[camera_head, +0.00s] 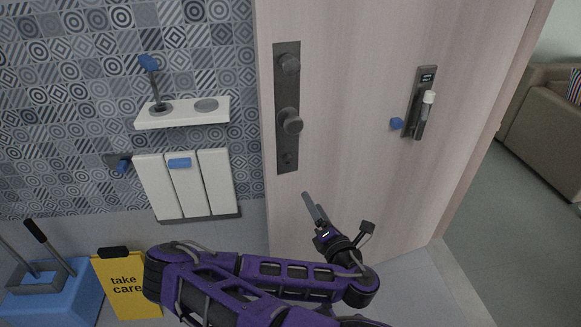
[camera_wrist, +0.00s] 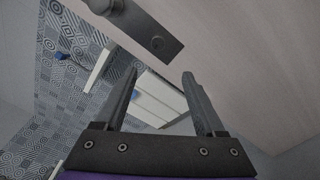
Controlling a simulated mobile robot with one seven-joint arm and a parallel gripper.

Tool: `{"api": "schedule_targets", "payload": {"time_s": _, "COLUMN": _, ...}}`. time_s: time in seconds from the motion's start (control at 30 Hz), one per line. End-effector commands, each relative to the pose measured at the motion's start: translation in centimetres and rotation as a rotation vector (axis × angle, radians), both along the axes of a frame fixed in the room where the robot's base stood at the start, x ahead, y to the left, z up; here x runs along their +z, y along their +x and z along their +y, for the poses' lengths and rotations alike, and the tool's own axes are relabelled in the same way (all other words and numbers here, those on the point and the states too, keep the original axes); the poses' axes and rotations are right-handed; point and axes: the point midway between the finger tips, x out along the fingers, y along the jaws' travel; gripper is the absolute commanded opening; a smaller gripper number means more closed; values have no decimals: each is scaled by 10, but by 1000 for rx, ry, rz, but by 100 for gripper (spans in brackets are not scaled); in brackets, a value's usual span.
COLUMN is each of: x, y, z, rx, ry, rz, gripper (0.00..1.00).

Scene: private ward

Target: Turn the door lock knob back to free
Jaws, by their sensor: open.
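A wooden door (camera_head: 350,150) carries two dark metal plates. The left plate (camera_head: 287,90) has a round upper knob (camera_head: 289,64), a larger round knob (camera_head: 290,122) and a small round fitting (camera_head: 288,157) below. The right plate (camera_head: 419,100) has a small dark window (camera_head: 428,77), a white-tipped lever (camera_head: 428,97) and a blue knob (camera_head: 396,123). I cannot tell which knob is the lock, and the window's marking is too small to read. My gripper (camera_head: 312,206) is open and empty, below the left plate. In the wrist view, that plate's lower end (camera_wrist: 150,35) lies above my fingers (camera_wrist: 160,75).
A white shelf (camera_head: 183,115) with a blue-topped lever (camera_head: 149,63) is on the patterned wall. White panels (camera_head: 160,198) hang below it. A yellow sign (camera_head: 125,290) and blue bucket (camera_head: 60,300) stand lower left. A sofa (camera_head: 540,120) is beyond the door at right.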

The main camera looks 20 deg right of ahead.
Motion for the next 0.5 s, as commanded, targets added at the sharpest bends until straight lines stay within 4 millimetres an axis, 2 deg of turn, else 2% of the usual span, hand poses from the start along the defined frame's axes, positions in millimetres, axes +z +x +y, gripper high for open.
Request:
{"api": "schedule_targets", "payload": {"time_s": 0.27, "x": -6, "y": 12, "z": -1, "rx": -11, "ry": 11, "rz": 6, "gripper": 72}}
{"api": "schedule_targets", "payload": {"time_s": 0.5, "x": -2, "y": 22, "z": -2, "rx": -3, "ry": 9, "rz": -2, "gripper": 72}}
